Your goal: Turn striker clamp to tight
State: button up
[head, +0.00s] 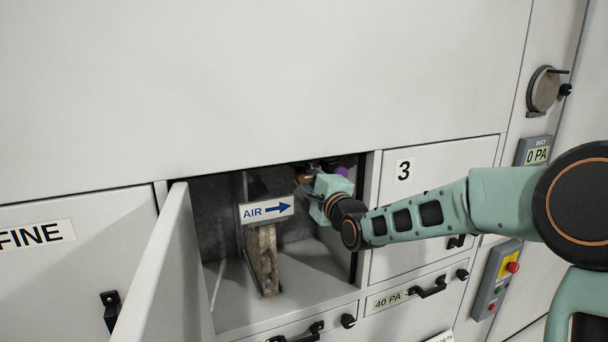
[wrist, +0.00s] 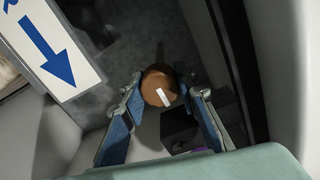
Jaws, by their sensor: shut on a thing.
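The striker clamp appears to be a round brown knob (wrist: 158,90) with a white mark on its face, in the wrist view. Part of a brown shape (head: 303,174) also shows in the head view, at the top of the open compartment. My gripper (wrist: 160,95) has its two blue fingers on either side of the knob, shut on it. In the head view my gripper (head: 309,180) reaches into the compartment's upper right. The white mark lies aslant on the knob. Any tight or loose marking is not visible.
An open compartment (head: 290,312) has its door (head: 165,265) swung out at left. An AIR arrow sign (head: 266,209) hangs close to my gripper, above a worn upright plate (head: 264,262). A purple part (head: 341,171) is just behind my gripper. Panel 3 (head: 430,190) is shut at right.

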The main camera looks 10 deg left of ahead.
dwell(0.4)
jog(key=o, duration=1.2)
jog(key=shift+d, duration=0.1)
jog(key=v, duration=1.2)
